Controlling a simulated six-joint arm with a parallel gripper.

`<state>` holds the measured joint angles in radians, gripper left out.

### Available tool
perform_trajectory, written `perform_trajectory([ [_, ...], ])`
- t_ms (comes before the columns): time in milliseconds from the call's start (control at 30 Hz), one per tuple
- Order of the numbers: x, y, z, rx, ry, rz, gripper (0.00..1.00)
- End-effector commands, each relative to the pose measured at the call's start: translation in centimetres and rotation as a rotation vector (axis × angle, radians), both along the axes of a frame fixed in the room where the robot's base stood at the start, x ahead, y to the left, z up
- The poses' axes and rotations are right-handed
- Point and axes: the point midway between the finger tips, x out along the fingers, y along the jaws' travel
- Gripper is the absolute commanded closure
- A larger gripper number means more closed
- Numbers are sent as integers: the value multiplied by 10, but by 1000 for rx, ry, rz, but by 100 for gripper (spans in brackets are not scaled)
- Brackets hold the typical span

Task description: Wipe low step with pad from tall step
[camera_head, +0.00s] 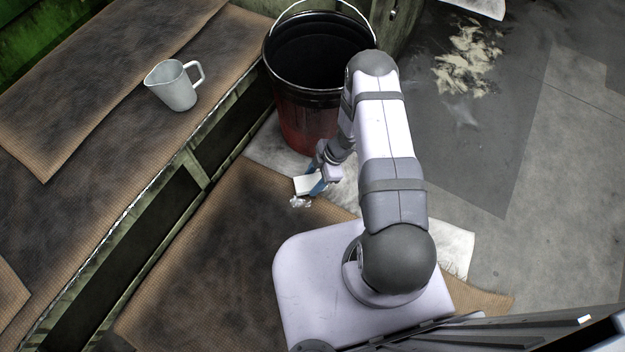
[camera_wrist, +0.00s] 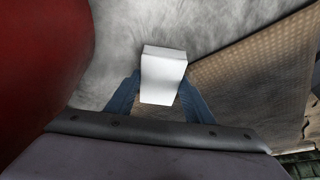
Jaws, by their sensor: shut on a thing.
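A white pad (camera_head: 306,185) is held between the blue fingers of my gripper (camera_head: 319,184). In the wrist view the pad (camera_wrist: 163,75) is a white block with a blue finger on each side, and my gripper (camera_wrist: 160,92) is shut on it. The low step (camera_head: 225,235), covered with a brown mat, lies below and left of the pad. The tall step (camera_head: 60,215), also brown-matted, rises to the left. A small whitish crumpled patch (camera_head: 300,202) shows just below the pad; I cannot tell whether the pad touches it.
A red and black bucket (camera_head: 300,118) stands close behind my gripper and fills the left of the wrist view (camera_wrist: 40,60). A grey-white jug (camera_head: 174,88) stands on the tall step. A pale cloth (camera_head: 268,150) lies under the bucket's front.

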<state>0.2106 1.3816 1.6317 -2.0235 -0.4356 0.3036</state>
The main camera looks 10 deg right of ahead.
Motion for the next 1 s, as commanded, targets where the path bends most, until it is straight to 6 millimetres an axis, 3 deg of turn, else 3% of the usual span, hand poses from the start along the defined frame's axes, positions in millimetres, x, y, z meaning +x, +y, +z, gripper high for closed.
perform_trajectory([
  [967, -65, 64, -5, 0, 5, 4, 74],
  [1000, -66, 66, 2, 0, 2, 3, 74],
])
